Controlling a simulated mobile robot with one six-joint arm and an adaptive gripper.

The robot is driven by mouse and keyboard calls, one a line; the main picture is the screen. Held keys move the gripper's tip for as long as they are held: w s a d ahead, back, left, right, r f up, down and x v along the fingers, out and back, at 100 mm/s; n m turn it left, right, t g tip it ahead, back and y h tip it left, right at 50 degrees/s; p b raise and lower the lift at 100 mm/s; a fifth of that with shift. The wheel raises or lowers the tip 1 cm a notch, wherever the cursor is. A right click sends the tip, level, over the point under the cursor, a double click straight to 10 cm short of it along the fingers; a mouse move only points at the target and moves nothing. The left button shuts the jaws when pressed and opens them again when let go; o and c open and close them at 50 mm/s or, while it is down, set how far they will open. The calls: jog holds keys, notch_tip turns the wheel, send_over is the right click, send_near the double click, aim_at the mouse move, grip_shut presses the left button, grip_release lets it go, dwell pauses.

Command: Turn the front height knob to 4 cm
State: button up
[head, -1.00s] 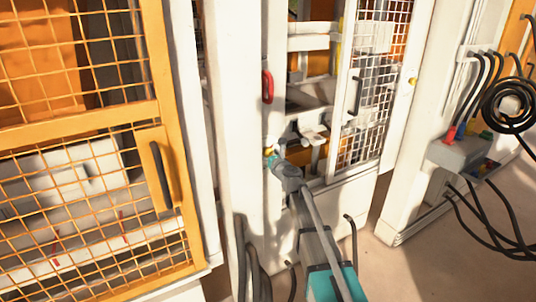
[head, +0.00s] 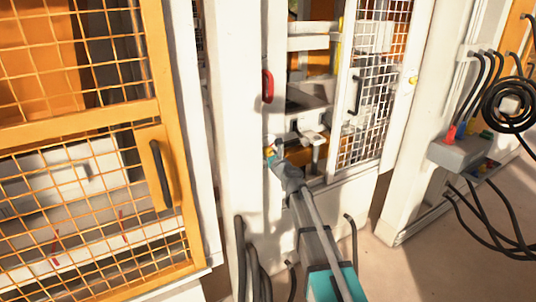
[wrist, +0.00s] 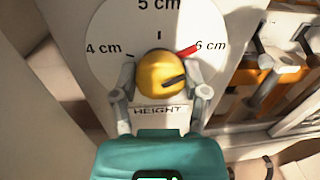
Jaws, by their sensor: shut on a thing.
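The yellow front height knob (wrist: 160,76) sits on a round white dial (wrist: 110,30) marked 4 cm at left, 5 cm at top and 6 cm at right. A red pointer (wrist: 187,50) at the knob's upper right points at the 6 cm label. A dark bar on the knob's face points right. A HEIGHT label (wrist: 160,111) lies just below. My gripper (wrist: 161,80) has one grey finger on each side of the knob and is shut on it. In the head view my gripper (head: 272,158) is at the white post, and the knob is mostly hidden.
A mesh door (head: 372,95) with a black handle stands open right of the post. A red handle (head: 267,86) is above my gripper. A yellow mesh guard (head: 80,125) fills the left. A grey cable box (head: 460,153) is at right.

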jog(key=n, duration=0.3)
jog(key=shift+n+b, duration=0.3)
jog(key=shift+n, duration=0.1)
jog(key=shift+n+y, duration=0.3)
jog(key=shift+n, duration=1.5)
jog(key=o, duration=1.1)
jog(key=shift+o, duration=0.2)
